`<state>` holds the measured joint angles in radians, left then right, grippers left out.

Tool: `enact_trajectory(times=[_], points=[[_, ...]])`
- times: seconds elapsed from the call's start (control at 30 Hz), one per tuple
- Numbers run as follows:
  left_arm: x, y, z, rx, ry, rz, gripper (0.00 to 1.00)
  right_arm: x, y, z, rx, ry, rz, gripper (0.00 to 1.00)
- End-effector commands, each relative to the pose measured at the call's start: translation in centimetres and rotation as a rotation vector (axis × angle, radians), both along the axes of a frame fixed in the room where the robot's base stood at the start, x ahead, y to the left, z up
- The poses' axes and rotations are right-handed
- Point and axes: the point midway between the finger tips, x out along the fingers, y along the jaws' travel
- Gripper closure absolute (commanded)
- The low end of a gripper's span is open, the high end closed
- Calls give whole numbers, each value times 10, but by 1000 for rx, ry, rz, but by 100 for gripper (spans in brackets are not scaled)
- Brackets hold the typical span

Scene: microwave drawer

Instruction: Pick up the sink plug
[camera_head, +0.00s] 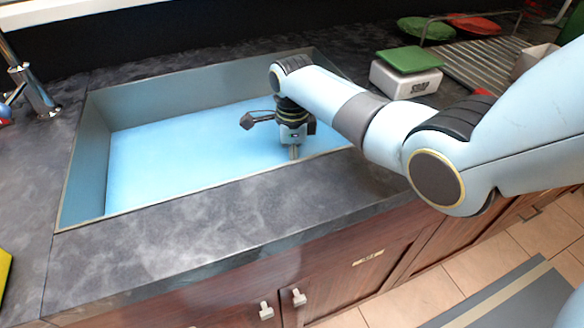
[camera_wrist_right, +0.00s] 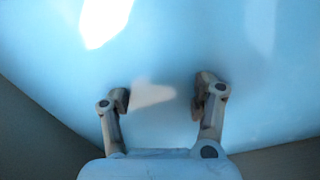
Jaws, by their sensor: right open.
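My right gripper (camera_head: 295,153) reaches down into the light blue sink basin (camera_head: 180,150), near its front right side. In the right wrist view my right gripper (camera_wrist_right: 160,97) is open, with its two fingers apart over the blue basin surface. A pale patch lies between the fingers; I cannot tell whether it is a reflection or an object. I cannot make out a sink plug in either view. My left gripper is not in view.
A faucet (camera_head: 38,95) stands left of the basin. At the back right are a white soap box (camera_head: 405,80) with a green sponge (camera_head: 410,59) on it and a dish rack (camera_head: 480,62). The dark counter (camera_head: 200,225) in front is clear.

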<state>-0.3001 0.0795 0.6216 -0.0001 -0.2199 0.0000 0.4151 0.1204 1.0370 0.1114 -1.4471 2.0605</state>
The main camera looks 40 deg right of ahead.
Motion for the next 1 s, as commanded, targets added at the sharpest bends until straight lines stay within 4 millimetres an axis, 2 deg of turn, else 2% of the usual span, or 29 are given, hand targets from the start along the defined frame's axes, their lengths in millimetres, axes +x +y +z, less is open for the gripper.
enact_trajectory(times=[0.1, 0.5, 0.83, 1.0], points=[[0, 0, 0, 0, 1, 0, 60, 0, 0, 1, 0, 0, 0, 47], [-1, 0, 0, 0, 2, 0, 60, 0, 0, 1, 0, 0, 0, 99], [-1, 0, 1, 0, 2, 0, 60, 0, 0, 4, -1, -1, 0, 100], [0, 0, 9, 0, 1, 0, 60, 1, 0, 32, -1, -4, 0, 100]])
